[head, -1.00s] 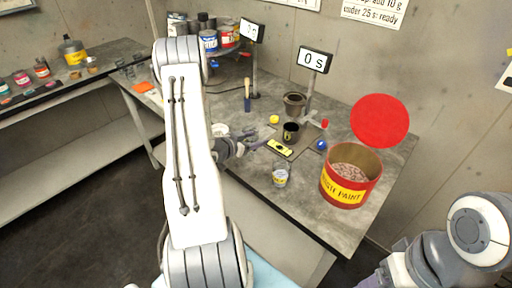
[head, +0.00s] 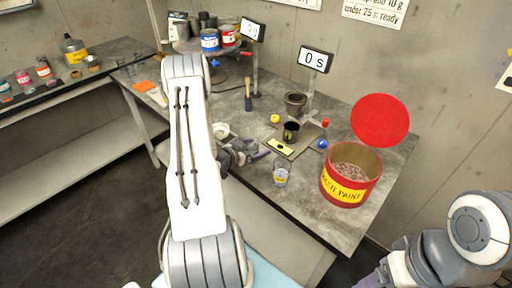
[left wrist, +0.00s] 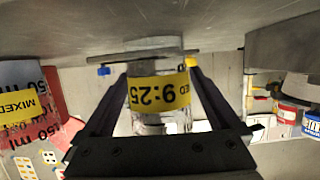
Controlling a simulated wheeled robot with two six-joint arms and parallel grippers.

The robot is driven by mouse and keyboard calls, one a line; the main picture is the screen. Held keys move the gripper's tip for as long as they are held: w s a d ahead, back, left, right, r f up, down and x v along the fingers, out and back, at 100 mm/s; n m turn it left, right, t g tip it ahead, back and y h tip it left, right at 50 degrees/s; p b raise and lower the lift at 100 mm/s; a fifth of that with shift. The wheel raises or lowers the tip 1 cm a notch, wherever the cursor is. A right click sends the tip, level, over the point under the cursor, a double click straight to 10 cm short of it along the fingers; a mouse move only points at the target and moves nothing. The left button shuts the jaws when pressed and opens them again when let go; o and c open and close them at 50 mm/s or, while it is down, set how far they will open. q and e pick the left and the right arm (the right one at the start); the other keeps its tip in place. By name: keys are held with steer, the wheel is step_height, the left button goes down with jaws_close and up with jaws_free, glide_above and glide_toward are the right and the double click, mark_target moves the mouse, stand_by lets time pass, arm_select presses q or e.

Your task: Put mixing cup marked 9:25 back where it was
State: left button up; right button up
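The mixing cup marked 9:25 (left wrist: 158,91) is a pale cup with a yellow label, between the two fingers of my left gripper (left wrist: 157,75) in the left wrist view. Its lettering looks upside down there. Both fingers lie snug along its sides. In the head view my left gripper (head: 262,153) is low over the table, and I cannot clearly make out the held cup there. Another clear cup with a yellow label (head: 281,173) stands just right of the gripper. My right gripper is mostly cut off at the lower edge.
The red waste paint bin (head: 342,190) stands at the right on the workbench (head: 325,228). The scale display (head: 314,59) reads 0 s. Cans stand on a rear turntable.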

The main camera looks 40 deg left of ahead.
arm_select(q)
steer(key=shift+r, duration=0.1)
steer(key=shift+s+r, duration=0.15)
steer(key=b+v, duration=0.1)
steer(key=v, duration=0.9)
steer(key=shift+s+a+b, duration=0.1)
steer(key=shift+s+b, duration=0.2)
steer(key=shift+b, duration=0.1)
steer(key=shift+s+r, duration=0.3)
steer(key=shift+s, duration=0.15)
